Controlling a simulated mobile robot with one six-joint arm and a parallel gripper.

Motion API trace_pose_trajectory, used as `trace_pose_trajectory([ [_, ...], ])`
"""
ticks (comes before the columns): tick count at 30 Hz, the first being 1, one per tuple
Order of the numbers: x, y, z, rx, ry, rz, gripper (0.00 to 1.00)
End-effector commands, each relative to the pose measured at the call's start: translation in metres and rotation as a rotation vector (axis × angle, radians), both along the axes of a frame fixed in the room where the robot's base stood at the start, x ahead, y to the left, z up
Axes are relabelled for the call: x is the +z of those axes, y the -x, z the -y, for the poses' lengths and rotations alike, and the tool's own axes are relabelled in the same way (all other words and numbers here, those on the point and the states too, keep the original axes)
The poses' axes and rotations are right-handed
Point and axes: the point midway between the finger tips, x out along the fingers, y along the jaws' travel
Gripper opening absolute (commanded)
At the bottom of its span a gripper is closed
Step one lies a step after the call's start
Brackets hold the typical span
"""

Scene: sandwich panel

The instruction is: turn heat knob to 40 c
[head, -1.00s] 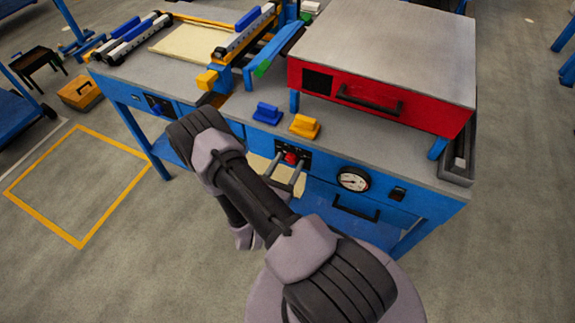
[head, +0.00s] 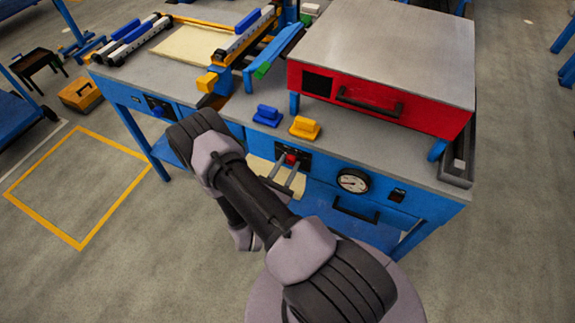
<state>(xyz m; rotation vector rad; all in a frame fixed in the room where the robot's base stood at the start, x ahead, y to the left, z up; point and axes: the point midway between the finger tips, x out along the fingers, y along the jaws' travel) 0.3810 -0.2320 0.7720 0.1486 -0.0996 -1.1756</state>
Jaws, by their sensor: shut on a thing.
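The red knob (head: 291,159), which appears to be the heat knob, sits on a black plate (head: 306,157) on the blue front of the bench. My gripper (head: 290,161) reaches up to it from the lower left, with one grey finger on each side. It is shut on the red knob. The fingers partly cover the knob, and any scale marks are too small to read. A round white dial gauge (head: 353,181) with a dark needle is to the right of the knob; its numbers cannot be read.
Blue (head: 268,115) and yellow (head: 305,127) blocks lie on the bench top (head: 235,105) above the knob. The red press box (head: 420,112) stands behind.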

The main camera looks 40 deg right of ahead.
Motion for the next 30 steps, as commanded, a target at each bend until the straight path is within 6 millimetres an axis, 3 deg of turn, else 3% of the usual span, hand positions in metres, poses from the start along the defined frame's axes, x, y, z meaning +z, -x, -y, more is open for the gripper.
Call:
trace_pose_trajectory([
  [30,-0.0004,0.0001,-0.0003,0.000,-0.365,0.877,0.00],
])
